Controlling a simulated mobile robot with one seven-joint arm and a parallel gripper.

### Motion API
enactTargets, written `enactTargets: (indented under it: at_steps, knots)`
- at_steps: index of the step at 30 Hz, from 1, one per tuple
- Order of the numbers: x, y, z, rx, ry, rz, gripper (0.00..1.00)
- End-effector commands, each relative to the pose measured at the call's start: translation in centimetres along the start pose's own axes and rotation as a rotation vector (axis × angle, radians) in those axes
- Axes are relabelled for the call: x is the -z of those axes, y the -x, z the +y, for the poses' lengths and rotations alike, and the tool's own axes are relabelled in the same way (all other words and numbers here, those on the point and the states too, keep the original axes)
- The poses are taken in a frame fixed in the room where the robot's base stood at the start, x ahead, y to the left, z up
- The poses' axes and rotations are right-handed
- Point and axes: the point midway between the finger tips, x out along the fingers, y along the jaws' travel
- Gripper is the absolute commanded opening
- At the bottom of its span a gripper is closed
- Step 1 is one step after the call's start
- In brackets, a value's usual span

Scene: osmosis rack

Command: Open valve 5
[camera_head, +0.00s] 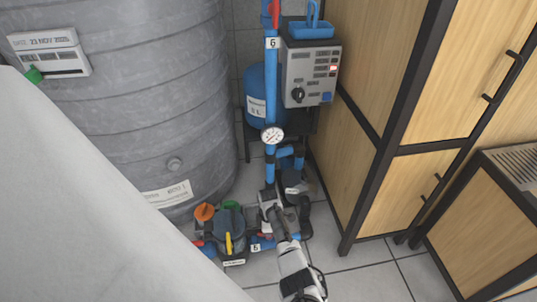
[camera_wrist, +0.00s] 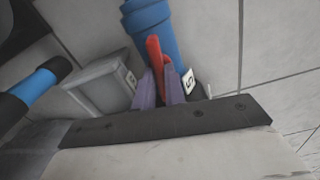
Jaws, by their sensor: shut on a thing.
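My gripper (camera_wrist: 161,84) shows in the wrist view with its two purple fingers on either side of a red valve handle (camera_wrist: 154,52). It is shut on that handle. A white label reading 5 (camera_wrist: 189,81) sits just right of the fingers. The handle is in front of a thick blue pipe (camera_wrist: 158,28), and its lower end is hidden by my fingers. In the head view my gripper (camera_head: 269,203) is low among the pipework, below the pressure gauge; the handle cannot be made out there.
A large grey tank (camera_head: 150,90) stands at left, and wooden cabinets (camera_head: 390,180) at right. A control box (camera_head: 310,75), a gauge (camera_head: 273,136) and a vertical blue pipe (camera_head: 271,90) are above my gripper.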

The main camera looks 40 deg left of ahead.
Motion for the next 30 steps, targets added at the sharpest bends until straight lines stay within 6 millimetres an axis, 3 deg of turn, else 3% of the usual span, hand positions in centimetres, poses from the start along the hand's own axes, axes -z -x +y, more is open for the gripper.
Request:
enactTargets:
  at_steps: [12, 26, 27, 30]
  knots:
    - [-0.02, -0.03, -0.04, 0.001, 0.143, -0.001, 0.0]
    - [-0.01, -0.03, -0.04, 0.001, 0.153, -0.001, 0.0]
    - [-0.01, -0.03, -0.04, 0.001, 0.153, -0.001, 0.16]
    - [-0.01, -0.03, -0.03, 0.001, 0.153, -0.001, 0.29]
